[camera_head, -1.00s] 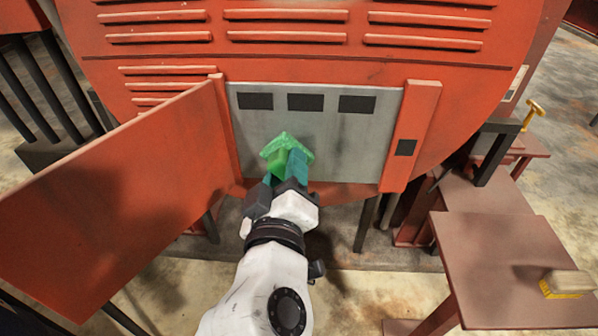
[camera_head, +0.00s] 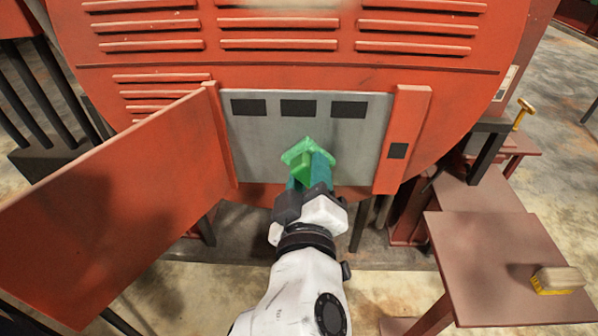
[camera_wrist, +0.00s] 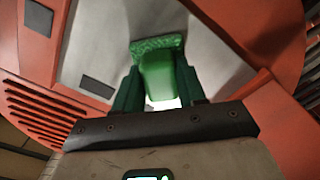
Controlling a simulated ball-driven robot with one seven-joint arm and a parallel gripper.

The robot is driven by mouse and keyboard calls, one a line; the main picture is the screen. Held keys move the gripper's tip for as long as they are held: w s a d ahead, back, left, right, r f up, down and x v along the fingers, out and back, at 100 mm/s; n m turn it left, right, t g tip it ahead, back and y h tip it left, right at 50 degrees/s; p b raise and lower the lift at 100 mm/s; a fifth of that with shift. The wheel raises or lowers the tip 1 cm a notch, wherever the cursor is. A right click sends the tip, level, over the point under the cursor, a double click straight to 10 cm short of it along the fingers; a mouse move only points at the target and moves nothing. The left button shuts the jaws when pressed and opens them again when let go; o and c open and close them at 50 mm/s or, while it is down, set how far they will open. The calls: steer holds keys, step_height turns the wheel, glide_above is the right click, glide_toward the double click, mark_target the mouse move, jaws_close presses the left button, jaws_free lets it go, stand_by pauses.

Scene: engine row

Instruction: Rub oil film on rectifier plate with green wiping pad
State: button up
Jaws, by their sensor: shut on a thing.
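The green wiping pad (camera_head: 309,151) is held by its green handle in my gripper (camera_head: 309,180), which is shut on it. In the wrist view the pad (camera_wrist: 158,44) and its handle sit between my gripper's two dark green fingers (camera_wrist: 158,85). The grey rectifier plate (camera_head: 255,150) has three dark rectangles along its top. The pad is in front of the plate's lower middle; I cannot tell if it touches. In the wrist view the plate (camera_wrist: 112,40) lies behind the pad. No oil film stands out clearly; the pad and gripper hide part of the plate.
An open red door panel (camera_head: 110,200) stands out to the left of the plate. A red post (camera_head: 403,140) edges its right side. A brown table (camera_head: 490,255) at the lower right carries a yellow-bristled brush (camera_head: 557,280). A yellow-handled thing (camera_head: 522,112) stands behind.

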steer(key=shift+s+d+p, duration=0.1)
steer(key=shift+d+p, duration=0.7)
steer(key=shift+d, duration=2.35)
steer(key=shift+a+b, duration=0.55)
steer(key=shift+a, duration=1.25)
steer(key=shift+a+b, duration=0.8)
steer(key=shift+a, duration=2.75)
steer(key=shift+s, duration=2.9)
steer(key=shift+s, duration=0.15)
steer(key=shift+s+a, duration=0.1)
steer(key=shift+s, duration=1.25)
